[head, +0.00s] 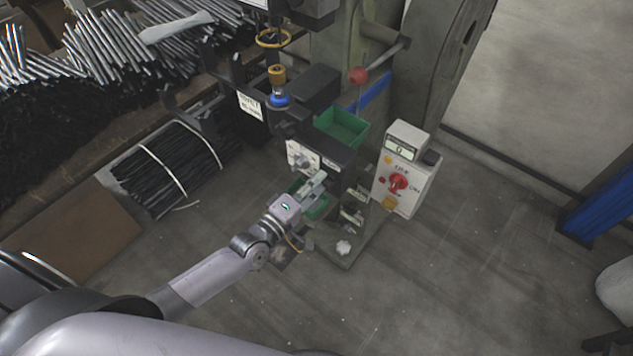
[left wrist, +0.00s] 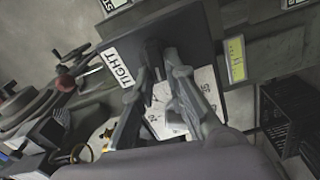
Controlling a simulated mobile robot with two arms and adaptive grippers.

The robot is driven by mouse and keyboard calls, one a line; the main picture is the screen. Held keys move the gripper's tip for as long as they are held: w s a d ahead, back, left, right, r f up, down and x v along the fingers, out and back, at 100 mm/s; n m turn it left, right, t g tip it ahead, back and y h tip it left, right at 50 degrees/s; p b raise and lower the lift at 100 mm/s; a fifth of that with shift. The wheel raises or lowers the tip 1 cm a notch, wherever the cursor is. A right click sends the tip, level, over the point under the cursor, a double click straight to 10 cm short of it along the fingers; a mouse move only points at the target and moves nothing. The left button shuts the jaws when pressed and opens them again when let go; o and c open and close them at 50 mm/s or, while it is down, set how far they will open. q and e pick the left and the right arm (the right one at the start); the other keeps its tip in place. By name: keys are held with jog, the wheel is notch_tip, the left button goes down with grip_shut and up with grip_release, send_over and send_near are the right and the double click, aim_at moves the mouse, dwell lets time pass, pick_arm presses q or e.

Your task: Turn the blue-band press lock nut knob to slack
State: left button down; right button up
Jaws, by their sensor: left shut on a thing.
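The press with the blue band (head: 279,99) stands in the upper middle of the head view. My left gripper (head: 313,184) is at the front of this press, low down beside a white dial plate (head: 293,150). In the left wrist view its two fingers (left wrist: 160,64) are shut on a dark lock nut knob (left wrist: 153,52). My right gripper is not in view.
A green bin (head: 342,127) sits on the press just above the gripper. A control box with a red switch (head: 398,183) stands to the right. A red-knobbed lever (head: 359,76) sticks out above. Bundled dark rods (head: 165,170) lie at left.

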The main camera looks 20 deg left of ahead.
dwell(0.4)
pick_arm(q)
jog(key=c, duration=1.6)
grip_release()
jog(key=v, duration=1.2)
